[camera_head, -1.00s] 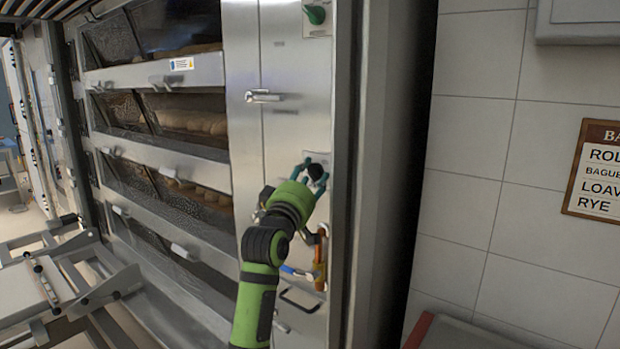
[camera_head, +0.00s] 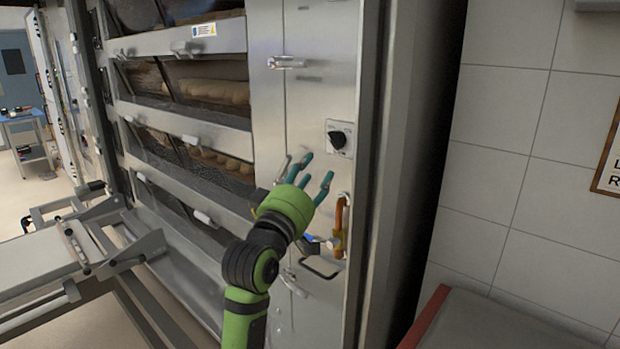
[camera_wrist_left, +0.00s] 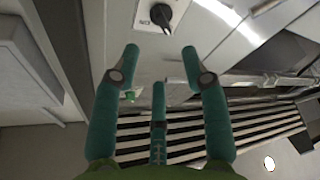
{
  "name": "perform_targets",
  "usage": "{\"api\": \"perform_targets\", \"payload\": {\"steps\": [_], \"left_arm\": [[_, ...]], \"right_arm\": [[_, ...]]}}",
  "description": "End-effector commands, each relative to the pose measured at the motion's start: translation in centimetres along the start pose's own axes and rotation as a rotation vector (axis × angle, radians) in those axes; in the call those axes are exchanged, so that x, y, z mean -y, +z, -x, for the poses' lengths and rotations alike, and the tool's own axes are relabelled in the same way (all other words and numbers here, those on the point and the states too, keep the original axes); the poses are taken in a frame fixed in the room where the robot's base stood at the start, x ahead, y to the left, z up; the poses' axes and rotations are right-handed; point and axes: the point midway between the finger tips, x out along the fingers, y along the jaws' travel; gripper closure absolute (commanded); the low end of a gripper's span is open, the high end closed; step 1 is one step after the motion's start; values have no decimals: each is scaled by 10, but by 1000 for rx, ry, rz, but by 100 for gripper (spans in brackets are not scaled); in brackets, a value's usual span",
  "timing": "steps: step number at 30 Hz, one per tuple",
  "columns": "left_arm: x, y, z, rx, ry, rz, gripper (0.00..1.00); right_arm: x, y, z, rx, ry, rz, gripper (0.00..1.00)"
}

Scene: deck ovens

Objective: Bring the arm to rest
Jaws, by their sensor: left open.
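My left gripper (camera_head: 318,172), with teal fingers on a green wrist, is open and empty in front of the oven's steel side panel (camera_head: 312,100). A black rotary knob (camera_head: 337,139) on a pale plate sits just above and right of the fingertips, apart from them. In the left wrist view the open fingers (camera_wrist_left: 160,62) are spread, and the knob (camera_wrist_left: 161,15) shows beyond them at the top. My right gripper is not in view.
Deck ovens with loaves behind glass (camera_head: 210,92) stand to the left. An orange-handled valve (camera_head: 338,228) and a bar handle (camera_head: 320,268) are close beside my left gripper. A metal loader frame (camera_head: 90,250) stands at lower left. A tiled wall (camera_head: 500,180) is at right.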

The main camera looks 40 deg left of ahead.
Motion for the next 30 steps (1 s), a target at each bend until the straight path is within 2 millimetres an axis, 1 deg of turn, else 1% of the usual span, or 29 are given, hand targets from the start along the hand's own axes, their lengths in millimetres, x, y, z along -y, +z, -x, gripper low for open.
{"api": "perform_targets", "payload": {"steps": [1, 5, 19, 21, 23, 26, 27, 29, 30], "left_arm": [[0, 0, 4, 0, 0, 0, 55], [0, 0, 8, -1, 1, 0, 55], [0, 0, 7, 0, 0, 0, 55], [2, 4, 8, 11, -6, -9, 55], [8, 16, 11, 40, -24, -32, 55], [27, 53, 23, 141, -80, -109, 55], [38, 73, 32, 197, -109, -153, 55], [55, 106, 49, 296, -154, -229, 55], [68, 128, 63, 369, -184, -282, 55]], "right_arm": [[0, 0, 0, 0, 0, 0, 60], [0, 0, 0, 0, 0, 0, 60], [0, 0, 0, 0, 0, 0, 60], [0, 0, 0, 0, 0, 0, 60], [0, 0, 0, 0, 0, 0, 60], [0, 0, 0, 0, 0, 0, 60], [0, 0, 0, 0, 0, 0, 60], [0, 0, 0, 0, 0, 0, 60], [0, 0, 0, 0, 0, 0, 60]]}}
